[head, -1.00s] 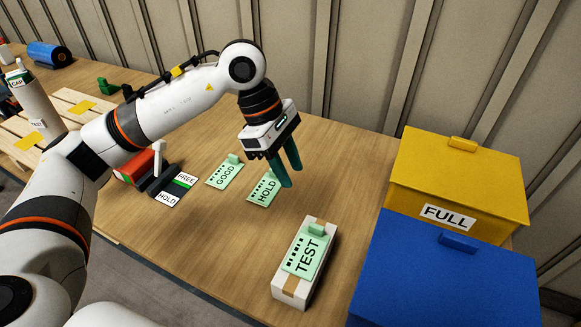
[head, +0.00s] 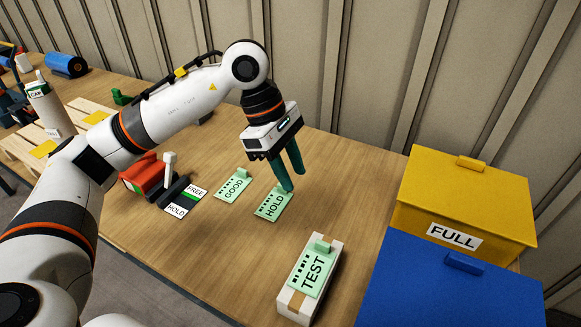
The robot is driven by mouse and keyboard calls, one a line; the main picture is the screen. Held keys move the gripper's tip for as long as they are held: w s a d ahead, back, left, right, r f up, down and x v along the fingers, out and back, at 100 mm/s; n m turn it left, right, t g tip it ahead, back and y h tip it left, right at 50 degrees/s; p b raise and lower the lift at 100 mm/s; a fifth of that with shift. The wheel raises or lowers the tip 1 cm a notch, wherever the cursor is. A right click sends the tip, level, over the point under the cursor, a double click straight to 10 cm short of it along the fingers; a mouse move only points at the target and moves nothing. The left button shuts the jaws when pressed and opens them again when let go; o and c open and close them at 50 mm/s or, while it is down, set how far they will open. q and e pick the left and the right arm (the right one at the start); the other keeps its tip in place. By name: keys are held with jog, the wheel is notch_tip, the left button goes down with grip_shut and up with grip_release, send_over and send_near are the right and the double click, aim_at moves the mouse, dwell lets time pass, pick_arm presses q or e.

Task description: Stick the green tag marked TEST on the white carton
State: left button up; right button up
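The green tag marked TEST (head: 314,270) lies on top of the white carton (head: 327,278), lengthwise along its brown tape strip, with its raised green grip block at the far end. The carton lies on the table at the lower middle. My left gripper (head: 292,181) has two dark green fingers, slightly apart with nothing between them. It is beyond the carton, above the table, with its fingertips overlapping the far end of the HOLD tag (head: 271,206) in the picture. I cannot tell how high it is. My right gripper is not in view.
A GOOD tag (head: 232,187) lies left of the HOLD tag. A dark FREE/HOLD device (head: 180,196) with a red part stands further left. A yellow FULL bin (head: 470,195) and a blue bin (head: 450,290) stand right of the carton. Table between tags and carton is clear.

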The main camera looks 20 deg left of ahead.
pick_arm(q)
jog(key=a+r, duration=0.1)
jog(key=w+a+r, duration=0.1)
jog(key=a, duration=0.1)
jog(key=w+a+p, duration=0.1)
jog(key=shift+w+a+r, duration=0.2)
jog(key=shift+r, duration=0.2)
